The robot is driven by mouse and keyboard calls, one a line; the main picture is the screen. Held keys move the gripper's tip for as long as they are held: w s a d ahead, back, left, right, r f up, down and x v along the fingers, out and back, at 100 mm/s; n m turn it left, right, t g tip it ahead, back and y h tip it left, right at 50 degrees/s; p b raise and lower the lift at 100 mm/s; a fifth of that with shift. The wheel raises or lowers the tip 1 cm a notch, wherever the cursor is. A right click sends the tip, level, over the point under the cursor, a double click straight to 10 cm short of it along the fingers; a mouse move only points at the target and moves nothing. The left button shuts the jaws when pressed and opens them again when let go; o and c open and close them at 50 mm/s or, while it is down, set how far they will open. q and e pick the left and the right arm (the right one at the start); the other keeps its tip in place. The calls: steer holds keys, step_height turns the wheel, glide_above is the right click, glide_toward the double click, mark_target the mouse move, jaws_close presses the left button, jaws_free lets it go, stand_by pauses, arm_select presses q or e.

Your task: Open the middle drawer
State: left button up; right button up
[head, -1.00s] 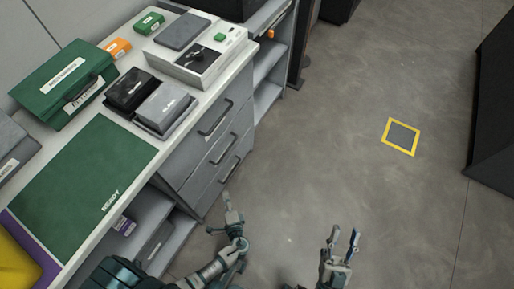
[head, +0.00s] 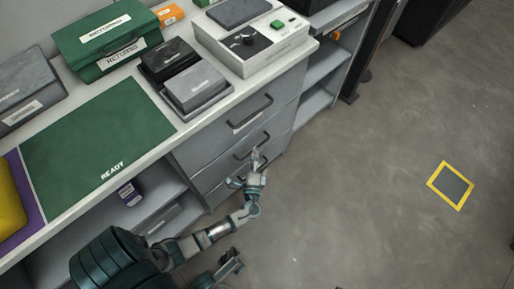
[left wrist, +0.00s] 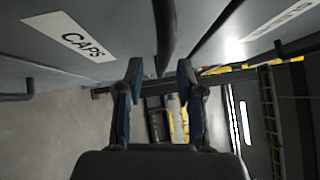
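The grey drawer unit has three stacked drawers with dark bar handles. The middle drawer's handle (head: 252,146) is just above my left gripper (head: 254,163) in the head view. In the left wrist view, my left gripper (left wrist: 158,75) has its two fingers apart. A dark handle bar (left wrist: 165,30) runs down from the top and ends between the fingertips in the picture; contact cannot be told. A drawer front beside it carries a "CAPS" label (left wrist: 70,37). The drawers look shut. A dark jointed part, probably my right gripper (head: 231,263), shows at the bottom, its finger state unclear.
The top drawer's handle (head: 250,112) is above and the lowest handle (head: 240,174) is close to my left gripper. The countertop holds a green case (head: 108,40), a green mat (head: 95,140) and a white device (head: 250,45). Open floor (head: 370,190) lies to the right.

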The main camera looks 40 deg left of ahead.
arm_select(q)
steer(key=shift+x, duration=1.5)
jaws_close()
